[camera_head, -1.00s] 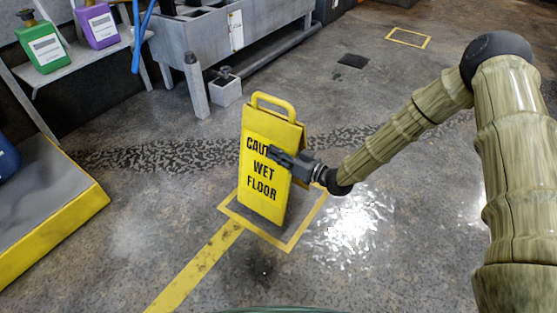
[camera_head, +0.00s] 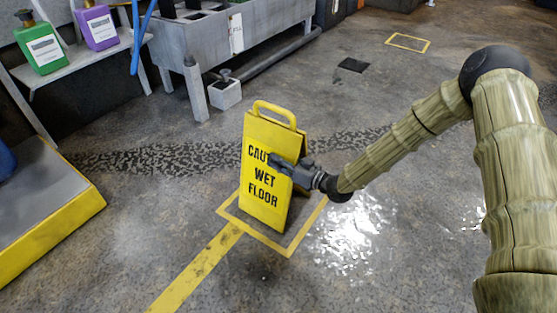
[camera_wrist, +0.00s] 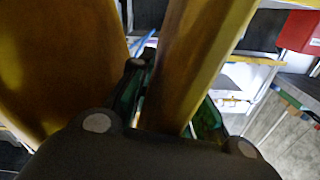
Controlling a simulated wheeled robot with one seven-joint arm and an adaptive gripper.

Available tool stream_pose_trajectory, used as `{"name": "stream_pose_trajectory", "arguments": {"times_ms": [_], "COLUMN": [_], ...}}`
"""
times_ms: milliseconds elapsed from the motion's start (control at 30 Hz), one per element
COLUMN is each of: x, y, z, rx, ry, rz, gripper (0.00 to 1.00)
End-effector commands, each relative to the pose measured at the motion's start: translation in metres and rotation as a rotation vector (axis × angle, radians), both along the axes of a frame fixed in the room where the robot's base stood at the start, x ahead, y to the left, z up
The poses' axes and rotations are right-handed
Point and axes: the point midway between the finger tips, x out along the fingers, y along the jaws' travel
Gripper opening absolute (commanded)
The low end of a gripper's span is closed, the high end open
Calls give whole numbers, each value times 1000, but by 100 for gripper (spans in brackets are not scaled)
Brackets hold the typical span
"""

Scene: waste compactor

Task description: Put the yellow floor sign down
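The yellow floor sign (camera_head: 262,197) stands upright over a yellow square outline (camera_head: 267,238) on the floor in the head view. It reads "CAUTION WET FLOOR", and its handle is at the top. My gripper (camera_head: 282,163) reaches in from the right at the sign's upper half and covers part of the lettering. In the wrist view, one yellow panel (camera_wrist: 198,65) runs between my fingers and the other panel (camera_wrist: 60,60) is on the left. The gripper is shut on the sign. I cannot tell whether the sign's lower edge touches the floor.
A yellow line (camera_head: 200,267) leads to the square from the front. A yellow-edged platform (camera_head: 50,210) lies at left. A shelf with green (camera_head: 44,46) and purple (camera_head: 97,27) bottles and a grey basin (camera_head: 215,50) stand behind. The floor around the sign is clear.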

Motion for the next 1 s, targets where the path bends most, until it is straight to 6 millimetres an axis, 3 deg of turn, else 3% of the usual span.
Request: {"name": "stream_pose_trajectory", "arguments": {"times_ms": [467, 1000], "x": [-2, -55], "y": [-4, -77], "z": [4, 6], "rx": [0, 0], "ry": [0, 2], "rz": [-1, -1], "gripper": [32, 32]}}
